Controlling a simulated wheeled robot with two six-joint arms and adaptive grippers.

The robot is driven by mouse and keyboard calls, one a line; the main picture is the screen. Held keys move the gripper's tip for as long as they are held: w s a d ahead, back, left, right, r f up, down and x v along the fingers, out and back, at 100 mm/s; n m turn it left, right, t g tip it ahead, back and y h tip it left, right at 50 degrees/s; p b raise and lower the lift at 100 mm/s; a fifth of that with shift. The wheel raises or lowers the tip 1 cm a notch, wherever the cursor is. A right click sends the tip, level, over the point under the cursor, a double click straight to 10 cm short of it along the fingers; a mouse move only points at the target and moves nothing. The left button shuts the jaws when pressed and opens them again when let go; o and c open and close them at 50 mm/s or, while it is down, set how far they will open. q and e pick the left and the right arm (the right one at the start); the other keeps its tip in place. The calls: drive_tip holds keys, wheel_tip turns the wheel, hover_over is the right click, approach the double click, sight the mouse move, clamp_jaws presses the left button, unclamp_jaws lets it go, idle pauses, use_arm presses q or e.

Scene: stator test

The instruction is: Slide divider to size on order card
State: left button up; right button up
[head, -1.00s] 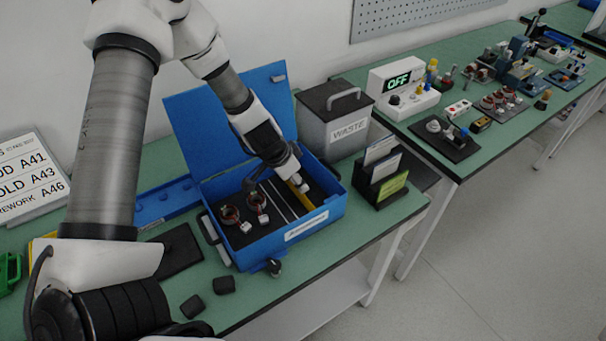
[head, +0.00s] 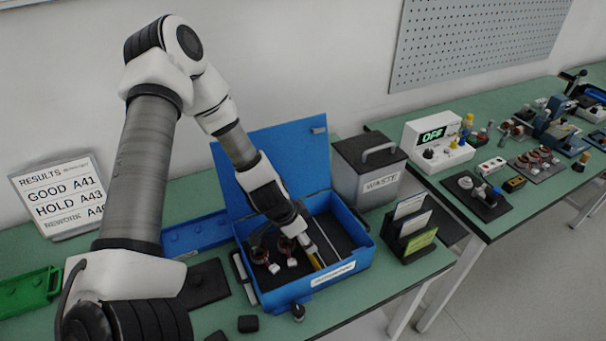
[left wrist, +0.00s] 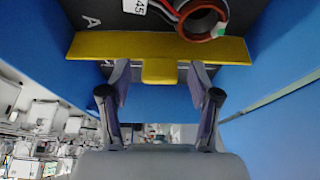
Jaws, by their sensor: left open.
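In the left wrist view the divider (left wrist: 105,45) spans the picture as a wide bar with a central tab. My left gripper (left wrist: 160,76) is open, with one finger on each side of the tab and small gaps showing. In the head view my left gripper (head: 302,240) reaches down into the box and partly covers the divider.
A card holder (head: 400,243) with several cards stands right of the box; its small text is unreadable. The grey waste bin (head: 350,185) stands behind it. The box lid (head: 265,165) stands raised. A results board (head: 65,195) and green tray (head: 30,293) are at left.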

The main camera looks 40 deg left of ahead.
use_arm(q)
drive_tip(key=shift+r, duration=0.1)
drive_tip(key=shift+a+r, duration=0.1)
drive_tip(key=shift+r, duration=0.15)
drive_tip(key=v, duration=1.1)
drive_tip(key=shift+s, duration=0.25)
drive_tip(key=shift+r, duration=0.1)
